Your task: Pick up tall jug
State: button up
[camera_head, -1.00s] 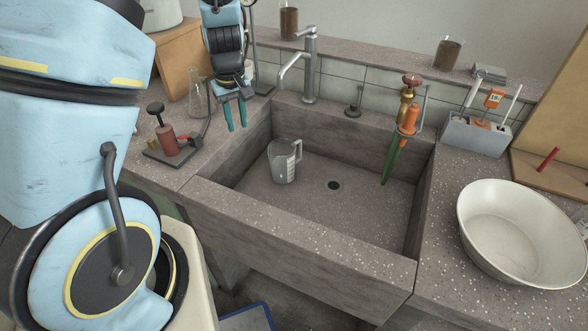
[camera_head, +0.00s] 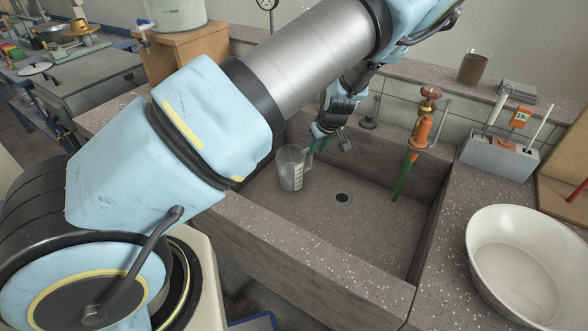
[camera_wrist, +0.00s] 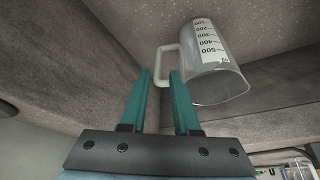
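The tall jug (camera_head: 290,172) is a clear measuring jug with a white graduated scale, standing upright on the sink floor at the left. In the wrist view, the jug (camera_wrist: 212,62) appears upside down, with its pale handle (camera_wrist: 163,66) towards the fingertips. My gripper (camera_head: 320,146) is over the sink, just right of the jug's upper part. Its two teal fingers are apart in the wrist view (camera_wrist: 160,76), with the handle showing between and just past the tips. I cannot tell whether a finger touches the handle. The gripper holds nothing.
The stone sink (camera_head: 310,252) has walls around the jug and a drain (camera_head: 343,198) to its right. An orange-and-brass tap with a green hose (camera_head: 404,178) hangs at the right. A white basin (camera_head: 515,275) stands on the right counter.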

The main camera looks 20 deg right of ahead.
aim_at(311, 161)
jog(key=shift+p+x, duration=1.45)
jog(key=shift+x, duration=3.2)
jog(key=shift+d+r, duration=0.1)
jog(key=shift+d, duration=0.05)
grip_shut()
jog(key=shift+w, duration=0.1)
